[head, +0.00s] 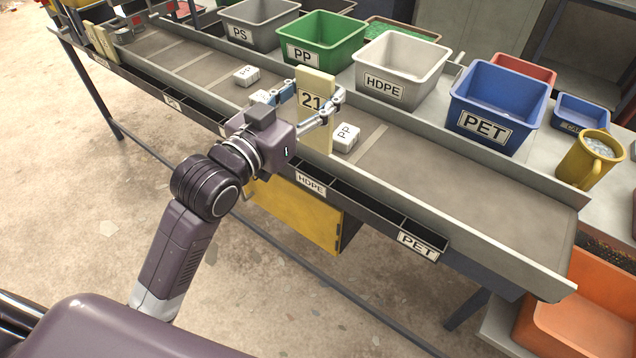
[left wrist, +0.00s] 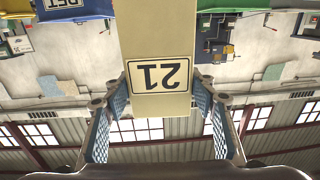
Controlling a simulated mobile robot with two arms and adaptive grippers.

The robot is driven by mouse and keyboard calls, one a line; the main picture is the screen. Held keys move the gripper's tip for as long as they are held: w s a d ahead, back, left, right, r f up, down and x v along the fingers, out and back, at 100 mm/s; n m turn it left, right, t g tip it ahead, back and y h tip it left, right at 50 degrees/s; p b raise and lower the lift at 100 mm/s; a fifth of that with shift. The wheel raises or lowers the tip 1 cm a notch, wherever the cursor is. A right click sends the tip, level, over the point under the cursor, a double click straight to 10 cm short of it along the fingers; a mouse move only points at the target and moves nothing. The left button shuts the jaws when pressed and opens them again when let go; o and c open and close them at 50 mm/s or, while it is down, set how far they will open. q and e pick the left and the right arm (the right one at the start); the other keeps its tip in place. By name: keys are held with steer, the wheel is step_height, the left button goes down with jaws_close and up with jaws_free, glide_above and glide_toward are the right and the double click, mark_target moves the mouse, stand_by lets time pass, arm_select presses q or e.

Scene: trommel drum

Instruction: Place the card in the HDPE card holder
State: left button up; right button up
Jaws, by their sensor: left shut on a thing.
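The card (head: 314,85) is a tall cream plate marked 21. My left gripper (head: 312,100) is shut on it and holds it upright above the front edge of the conveyor. In the left wrist view the card (left wrist: 158,35) sits between the two blue-padded fingers (left wrist: 160,112), its number upside down. The HDPE card holder (head: 311,184) is a black slot with a white label on the front rail. The card's lower end is close to this rail, behind my gripper in the picture; I cannot tell whether it touches the rail. My right gripper is out of view.
White PP blocks (head: 345,137) lie on the conveyor (head: 440,175), one just right of the card. Grey PS, green PP, white HDPE (head: 400,66) and blue PET (head: 498,100) bins stand behind. The PET holder (head: 417,245) is further right along the rail.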

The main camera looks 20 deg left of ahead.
arm_select(q)
step_height(320, 180, up, 5)
steer(key=h, duration=0.1)
glide_above(307, 135)
steer(key=w, duration=0.2)
steer(key=shift+m, duration=0.3)
steer(key=f, duration=1)
steer(key=d+f+b, duration=0.1)
steer(key=f, duration=0.4)
steer(key=shift+w, duration=0.15)
steer(key=shift+f+b, duration=0.3)
steer(key=shift+f, duration=2.05)
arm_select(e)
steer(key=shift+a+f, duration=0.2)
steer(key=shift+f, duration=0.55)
arm_select(q)
steer(key=o, duration=1.2)
steer(key=shift+f, duration=0.1)
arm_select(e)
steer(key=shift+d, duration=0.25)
